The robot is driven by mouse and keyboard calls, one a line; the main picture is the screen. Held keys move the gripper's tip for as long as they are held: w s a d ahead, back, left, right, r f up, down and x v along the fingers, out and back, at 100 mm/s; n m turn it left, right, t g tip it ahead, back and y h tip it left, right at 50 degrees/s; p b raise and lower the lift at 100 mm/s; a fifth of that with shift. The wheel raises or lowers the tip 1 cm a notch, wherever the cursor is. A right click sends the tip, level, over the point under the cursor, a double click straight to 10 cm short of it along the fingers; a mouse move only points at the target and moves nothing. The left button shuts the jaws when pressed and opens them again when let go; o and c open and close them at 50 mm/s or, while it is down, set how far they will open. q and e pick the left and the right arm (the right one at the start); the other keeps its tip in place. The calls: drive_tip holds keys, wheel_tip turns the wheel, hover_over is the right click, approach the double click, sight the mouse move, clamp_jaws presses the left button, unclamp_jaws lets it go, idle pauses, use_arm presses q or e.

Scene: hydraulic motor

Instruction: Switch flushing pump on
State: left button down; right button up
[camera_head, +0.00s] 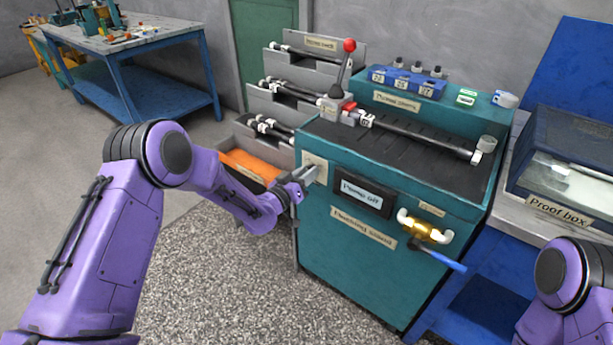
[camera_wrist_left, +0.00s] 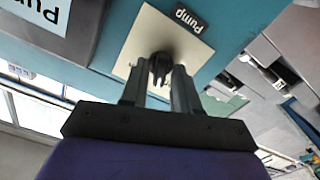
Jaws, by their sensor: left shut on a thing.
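The pump switch is a dark knob (camera_wrist_left: 160,66) on a cream square plate (camera_wrist_left: 148,36), under a "Pump" label (camera_wrist_left: 187,18) that shows upside down in the left wrist view. In the head view the plate (camera_head: 317,160) is at the upper left of the teal cabinet's front (camera_head: 380,270). My left gripper (camera_head: 309,173) reaches it from the left and is shut on the knob, its fingers on either side of it; the fingers hide part of the knob. The dark display (camera_head: 362,194) beside it reads "Pump: OFF". My right gripper is out of view.
A brass valve with a blue handle (camera_head: 440,255) sticks out of the cabinet's front to the right. A lever with a red knob (camera_head: 349,46) stands on top. The floor in front is clear.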

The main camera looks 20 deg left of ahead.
use_arm(q)
drive_tip(key=shift+s+d+f+m+b, duration=0.1)
drive_tip(key=shift+m+b, duration=1.45)
drive_tip(key=shift+m, duration=1.7)
drive_tip(key=shift+d+f+m+b, duration=0.1)
drive_tip(key=shift+m+b, duration=1.4)
drive_tip(key=shift+m, duration=1.75)
drive_tip(key=shift+r, duration=0.1)
drive_tip(key=c, duration=1.1)
unclamp_jaws()
drive_tip(key=shift+c, duration=0.2)
drive_tip(key=v, duration=1)
drive_tip(key=shift+s, duration=0.25)
